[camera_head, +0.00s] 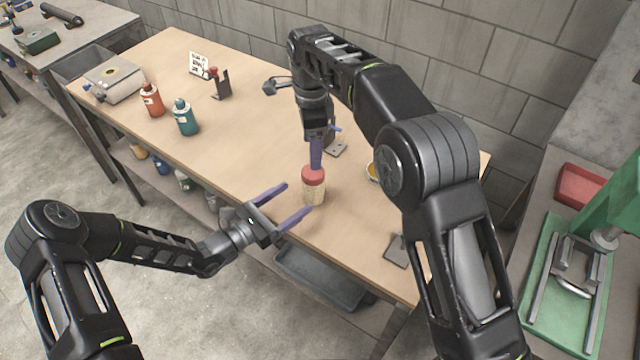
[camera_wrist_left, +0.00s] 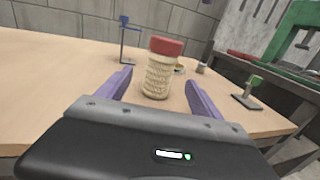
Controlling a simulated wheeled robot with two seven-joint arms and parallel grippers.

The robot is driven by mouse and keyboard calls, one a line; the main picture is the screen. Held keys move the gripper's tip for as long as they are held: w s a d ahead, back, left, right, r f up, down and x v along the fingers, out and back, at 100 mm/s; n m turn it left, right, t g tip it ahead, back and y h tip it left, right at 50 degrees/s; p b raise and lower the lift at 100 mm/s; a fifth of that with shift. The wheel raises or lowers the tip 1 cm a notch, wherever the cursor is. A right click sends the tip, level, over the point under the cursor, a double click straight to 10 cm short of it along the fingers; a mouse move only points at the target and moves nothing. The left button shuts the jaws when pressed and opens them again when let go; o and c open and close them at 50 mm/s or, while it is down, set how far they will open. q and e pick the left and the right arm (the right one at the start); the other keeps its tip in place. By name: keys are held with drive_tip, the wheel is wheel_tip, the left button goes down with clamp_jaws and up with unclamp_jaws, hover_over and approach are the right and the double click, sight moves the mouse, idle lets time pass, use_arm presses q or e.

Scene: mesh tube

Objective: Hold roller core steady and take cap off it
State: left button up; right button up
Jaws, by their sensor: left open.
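The roller core (camera_head: 314,193) stands upright on the wooden table near its front edge, a cream mesh-textured cylinder. Its red cap (camera_head: 313,174) sits on top. In the left wrist view the core (camera_wrist_left: 158,77) and red cap (camera_wrist_left: 166,46) show ahead, between my left fingers. My left gripper (camera_head: 298,198) is open, its purple fingers pointing toward the core, with the core apart from them. My right gripper (camera_head: 316,152) points down from above at the cap; one purple finger shows over the cap's top. Whether it touches the cap or is shut, I cannot tell.
An orange bottle (camera_head: 152,101) and a teal bottle (camera_head: 186,119) stand at the table's left. A grey box (camera_head: 114,82) is at the far left end. A dark flat plate (camera_head: 396,251) lies at the right front. A grey tray (camera_head: 322,279) sits below the table.

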sight(305, 191)
use_arm(q)
drive_tip(key=shift+x, duration=3.95)
clamp_jaws()
